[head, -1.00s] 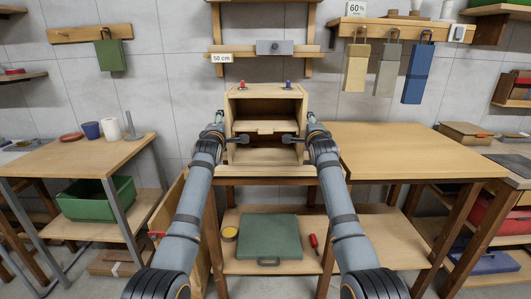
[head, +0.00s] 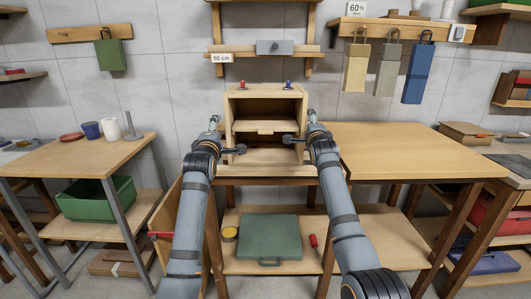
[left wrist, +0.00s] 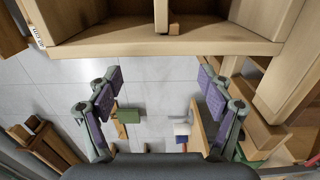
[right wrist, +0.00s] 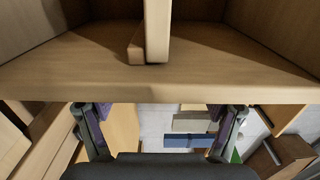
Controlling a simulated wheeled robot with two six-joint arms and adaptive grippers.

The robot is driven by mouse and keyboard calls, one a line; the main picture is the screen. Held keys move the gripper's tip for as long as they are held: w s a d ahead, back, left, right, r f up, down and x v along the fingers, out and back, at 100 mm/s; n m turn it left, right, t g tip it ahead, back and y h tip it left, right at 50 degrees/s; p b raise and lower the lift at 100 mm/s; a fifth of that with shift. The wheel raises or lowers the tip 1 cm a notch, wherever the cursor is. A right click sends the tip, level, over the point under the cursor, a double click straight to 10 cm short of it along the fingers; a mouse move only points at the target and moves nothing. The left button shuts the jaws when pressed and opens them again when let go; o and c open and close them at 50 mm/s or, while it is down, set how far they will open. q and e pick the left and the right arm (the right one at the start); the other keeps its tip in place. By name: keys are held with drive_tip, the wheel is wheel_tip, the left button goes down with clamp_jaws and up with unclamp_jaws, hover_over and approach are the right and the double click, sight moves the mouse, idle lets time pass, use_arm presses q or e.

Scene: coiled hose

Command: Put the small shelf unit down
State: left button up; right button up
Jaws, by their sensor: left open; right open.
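The small shelf unit (head: 267,93) is a light wooden box with an open front and an inner shelf. It stands upright on the narrow middle table (head: 268,170). My left gripper (head: 227,136) is open at the unit's left side. In the left wrist view its fingers (left wrist: 158,90) are spread with nothing between them, and the unit's edge lies beyond, apart from them. My right gripper (head: 301,128) is open at the unit's right side. In the right wrist view its fingers (right wrist: 160,115) reach close to the wooden edge; whether they touch it is unclear.
Two small items, red (head: 242,85) and blue (head: 289,84), sit on the unit's top. A wall shelf (head: 290,51) is above. A bare wooden table (head: 400,152) adjoins at right. A green case (head: 270,235) lies on the lower shelf.

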use_arm(q)
drive_tip(key=s, duration=0.5)
use_arm(e)
drive_tip(key=shift+s, duration=0.1)
drive_tip(key=s, duration=1.1)
drive_tip(key=shift+s, duration=0.4)
